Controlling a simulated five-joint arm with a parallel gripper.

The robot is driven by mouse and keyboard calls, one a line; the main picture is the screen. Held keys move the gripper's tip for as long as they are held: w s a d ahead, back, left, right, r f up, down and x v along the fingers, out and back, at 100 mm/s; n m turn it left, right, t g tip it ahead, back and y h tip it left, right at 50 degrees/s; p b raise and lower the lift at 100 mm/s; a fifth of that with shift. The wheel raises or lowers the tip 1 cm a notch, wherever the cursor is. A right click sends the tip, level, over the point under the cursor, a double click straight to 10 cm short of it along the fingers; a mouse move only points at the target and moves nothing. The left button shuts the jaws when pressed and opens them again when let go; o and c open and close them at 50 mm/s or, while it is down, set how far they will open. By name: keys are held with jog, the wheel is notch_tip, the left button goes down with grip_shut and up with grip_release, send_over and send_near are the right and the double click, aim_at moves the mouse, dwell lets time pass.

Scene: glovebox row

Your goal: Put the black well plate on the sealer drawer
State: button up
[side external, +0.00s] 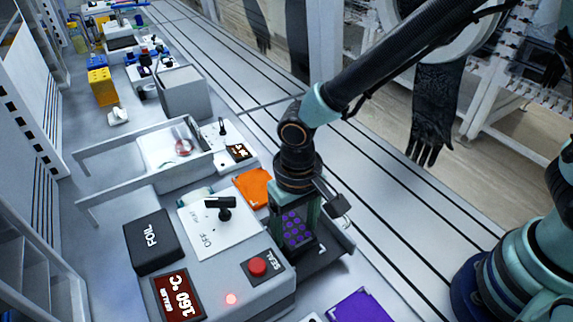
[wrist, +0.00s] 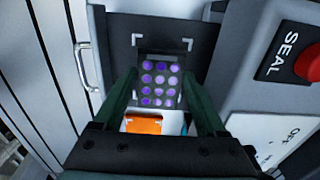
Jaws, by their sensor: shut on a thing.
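The black well plate (side external: 293,228) has purple-filled wells. My gripper (side external: 296,240) points down and is shut on it, one finger on each side. The wrist view also shows the plate (wrist: 160,83) between both fingers. The sealer drawer (side external: 328,262) is a dark tray pulled out at the right side of the sealer. In the wrist view the drawer (wrist: 120,32) shows white corner marks around the far end of the plate. The plate is over the drawer; I cannot tell whether it touches. My fingers and the plate hide part of the drawer.
The sealer (side external: 215,275) has a red SEAL button (side external: 258,266), a black lever (side external: 222,208) and a 160 °C display (side external: 177,296). An orange sheet (side external: 252,187) lies behind the plate. A purple item (side external: 360,306) lies at the front. A drawer handle (wrist: 84,68) stands out at left in the wrist view.

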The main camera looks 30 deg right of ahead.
aim_at(296, 231)
jog(key=shift+f, duration=1.05)
jog(key=o, duration=1.3)
jog(key=shift+f, duration=0.15)
notch_tip(296, 231, up, 12)
jog(key=d+r+t, duration=0.2)
jog(key=d+r, duration=0.2)
jog(key=d, duration=0.8)
jog(key=s+d+r+t, duration=0.1)
jog(key=d+r+t, duration=0.2)
jog(key=d, duration=0.9)
notch_tip(296, 231, up, 2)
jog(key=shift+d+r+t, duration=0.2)
jog(key=shift+d+t, duration=0.05)
jog(key=shift+t, duration=0.05)
